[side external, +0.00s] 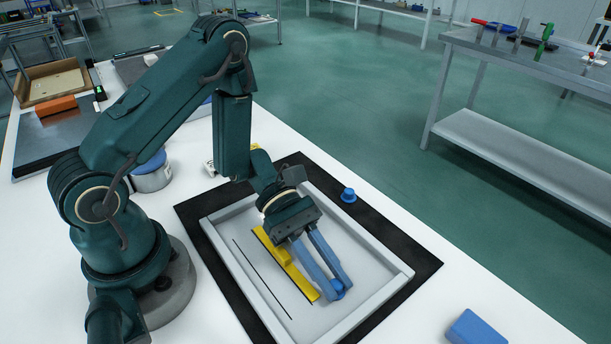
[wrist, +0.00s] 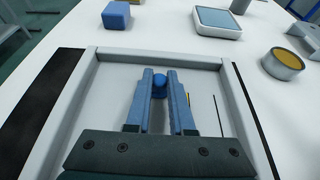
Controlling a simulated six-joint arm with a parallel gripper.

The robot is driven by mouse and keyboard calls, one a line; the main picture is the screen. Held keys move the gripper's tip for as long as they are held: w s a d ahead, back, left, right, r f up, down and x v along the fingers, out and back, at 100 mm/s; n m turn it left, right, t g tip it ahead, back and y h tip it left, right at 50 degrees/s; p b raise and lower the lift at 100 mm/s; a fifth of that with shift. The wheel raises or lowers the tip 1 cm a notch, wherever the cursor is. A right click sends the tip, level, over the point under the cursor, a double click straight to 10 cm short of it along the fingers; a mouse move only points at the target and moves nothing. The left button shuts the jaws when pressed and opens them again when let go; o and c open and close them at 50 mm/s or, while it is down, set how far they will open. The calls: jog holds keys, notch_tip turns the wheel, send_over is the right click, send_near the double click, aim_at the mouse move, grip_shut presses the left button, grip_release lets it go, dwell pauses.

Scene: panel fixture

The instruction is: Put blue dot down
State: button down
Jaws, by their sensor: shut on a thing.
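My gripper (side external: 338,285) is shut on a small round blue dot (side external: 339,293), held at the fingertips low over the floor of the grey-walled tray (side external: 224,267). In the wrist view the blue dot (wrist: 159,84) sits between the tips of the two blue fingers. I cannot tell whether it touches the tray floor. A yellow bar (side external: 285,262) lies in the tray beside my fingers, and a thin black line (side external: 262,278) runs along the floor. Another blue knob-like piece (side external: 348,195) is outside the tray on the black border.
A blue block (side external: 475,328) lies on the white table to the right of the tray. A light-blue-topped box (wrist: 216,20) and a round yellow-topped tin (wrist: 284,63) show beyond the tray in the wrist view. The tray walls stand around the gripper.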

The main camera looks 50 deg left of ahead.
jog(key=c, duration=0.8)
grip_release()
